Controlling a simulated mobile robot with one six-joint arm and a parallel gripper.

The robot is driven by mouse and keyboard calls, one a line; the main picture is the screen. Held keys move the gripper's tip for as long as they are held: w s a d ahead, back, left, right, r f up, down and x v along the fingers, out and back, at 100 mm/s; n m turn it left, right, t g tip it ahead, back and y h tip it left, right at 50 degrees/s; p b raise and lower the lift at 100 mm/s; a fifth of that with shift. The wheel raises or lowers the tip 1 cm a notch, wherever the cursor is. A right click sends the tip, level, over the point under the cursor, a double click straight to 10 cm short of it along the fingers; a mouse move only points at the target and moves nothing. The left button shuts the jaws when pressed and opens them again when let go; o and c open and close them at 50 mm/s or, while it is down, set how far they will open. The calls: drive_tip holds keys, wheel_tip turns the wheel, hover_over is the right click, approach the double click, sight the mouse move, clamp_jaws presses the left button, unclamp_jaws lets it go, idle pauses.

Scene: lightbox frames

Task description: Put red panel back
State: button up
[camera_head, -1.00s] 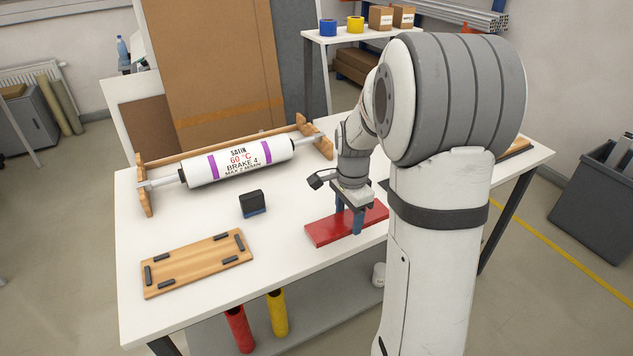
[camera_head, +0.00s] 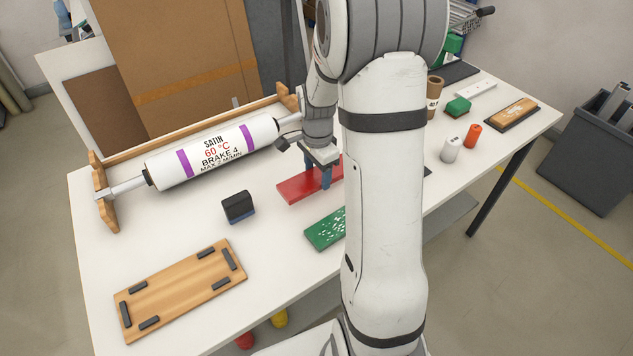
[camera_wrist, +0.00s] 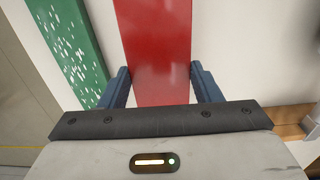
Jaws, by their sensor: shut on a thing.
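The red panel (camera_head: 297,189) is a flat, glossy plate near the middle of the white table. My gripper (camera_head: 319,178) is shut on it, with the blue fingers at its two long edges. In the wrist view the red panel (camera_wrist: 155,45) runs away from my gripper (camera_wrist: 162,84) between the fingers. I cannot tell whether it touches the table. A wooden board (camera_head: 178,290) with several dark corner and edge blocks lies bare at the front left. A green panel (camera_head: 325,231) with white specks lies beside the red one, partly hidden by my arm.
A labelled white roller (camera_head: 215,152) rests in a wooden cradle behind. A dark block (camera_head: 238,207) stands between the board and the red panel. An orange cylinder (camera_head: 473,135), a white cylinder (camera_head: 450,148) and a wooden brush (camera_head: 511,114) are at right.

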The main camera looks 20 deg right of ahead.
sight(317, 185)
drive_tip(key=shift+f, duration=2.4)
drive_tip(key=shift+f, duration=0.15)
drive_tip(key=o, duration=1.1)
